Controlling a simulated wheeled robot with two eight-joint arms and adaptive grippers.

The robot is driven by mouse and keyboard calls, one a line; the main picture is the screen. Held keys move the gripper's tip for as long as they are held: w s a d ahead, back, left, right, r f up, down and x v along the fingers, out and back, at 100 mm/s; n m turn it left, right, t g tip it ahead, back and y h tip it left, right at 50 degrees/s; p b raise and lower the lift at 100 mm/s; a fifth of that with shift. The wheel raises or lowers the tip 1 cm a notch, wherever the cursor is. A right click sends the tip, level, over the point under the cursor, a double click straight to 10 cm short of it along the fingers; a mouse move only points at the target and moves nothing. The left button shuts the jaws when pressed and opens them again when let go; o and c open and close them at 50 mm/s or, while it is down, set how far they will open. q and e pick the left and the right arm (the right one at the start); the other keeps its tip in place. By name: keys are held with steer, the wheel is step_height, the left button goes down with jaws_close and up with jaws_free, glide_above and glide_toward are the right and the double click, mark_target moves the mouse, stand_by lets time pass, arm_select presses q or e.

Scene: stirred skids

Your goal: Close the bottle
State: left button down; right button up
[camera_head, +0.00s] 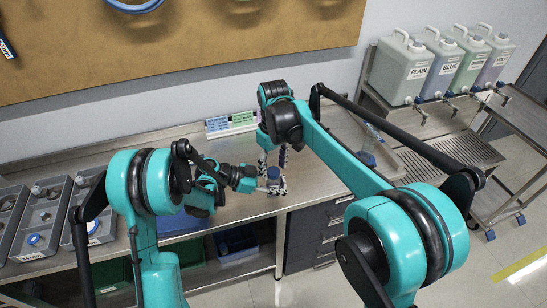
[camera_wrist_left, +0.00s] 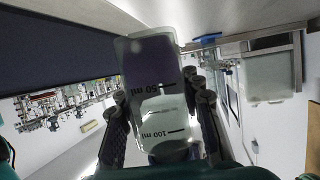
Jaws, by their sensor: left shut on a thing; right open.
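A small bottle (camera_head: 273,181) stands upright on the front part of the steel bench (camera_head: 320,180). My left gripper (camera_head: 270,187) is shut around it from the left. In the left wrist view, the clear bottle (camera_wrist_left: 160,85) has 50 ml and 100 ml marks and purple contents, with the gripper's fingers (camera_wrist_left: 160,125) on both sides. A blue-grey top shows at the bottle's upper end in the head view; I cannot tell whether this is a cap. My right gripper (camera_head: 273,160) points down just above the bottle, open, with its fingers apart.
Grey trays (camera_head: 42,215) with small parts, some blue, lie at the left. Label cards (camera_head: 230,123) stand at the bench's back. Large labelled canisters (camera_head: 404,70) stand on a rack at the right.

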steer(key=shift+f, duration=0.35)
jaws_close()
steer(key=shift+o, duration=0.8)
jaws_free()
steer(key=shift+r, duration=0.15)
step_height(320, 180, up, 12)
